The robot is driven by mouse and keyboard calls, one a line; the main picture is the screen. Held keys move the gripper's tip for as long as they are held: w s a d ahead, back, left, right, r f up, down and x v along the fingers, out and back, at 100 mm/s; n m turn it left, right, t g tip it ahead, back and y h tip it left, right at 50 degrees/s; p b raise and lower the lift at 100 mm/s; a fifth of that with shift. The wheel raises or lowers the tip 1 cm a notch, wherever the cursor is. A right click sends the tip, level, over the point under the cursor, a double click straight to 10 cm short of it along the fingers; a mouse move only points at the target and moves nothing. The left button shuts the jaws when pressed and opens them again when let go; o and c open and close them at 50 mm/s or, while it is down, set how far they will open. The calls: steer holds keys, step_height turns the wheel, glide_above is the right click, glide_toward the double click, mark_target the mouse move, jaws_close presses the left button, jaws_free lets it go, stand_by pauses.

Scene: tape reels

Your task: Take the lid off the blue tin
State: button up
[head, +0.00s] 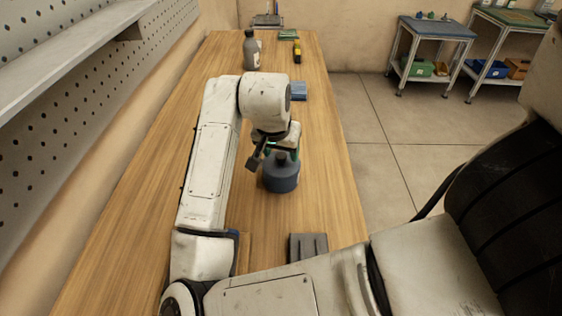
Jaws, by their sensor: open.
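The blue tin (281,181) is a dark grey-blue round container standing upright on the wooden table. A narrower dark piece, which looks like its lid (282,158), is on top of it. My gripper (272,154) is just above the tin, with one dark finger to the left of the lid. The fingers are apart and no thing shows held between them. The wrist hides part of the other finger and the top of the lid, so I cannot tell whether a finger touches it.
A grey bottle (250,50) stands farther back, near a yellow-and-black object (297,52). A blue object (299,91) lies behind the tin. A grey slotted block (308,246) sits nearer me. A pegboard with a shelf (70,55) runs along the left. Table is clear right of the tin.

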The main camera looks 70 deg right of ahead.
steer(key=shift+d+f, duration=0.1)
steer(key=shift+f, duration=0.15)
steer(key=shift+c, duration=0.2)
jaws_close()
steer(key=shift+r, duration=0.15)
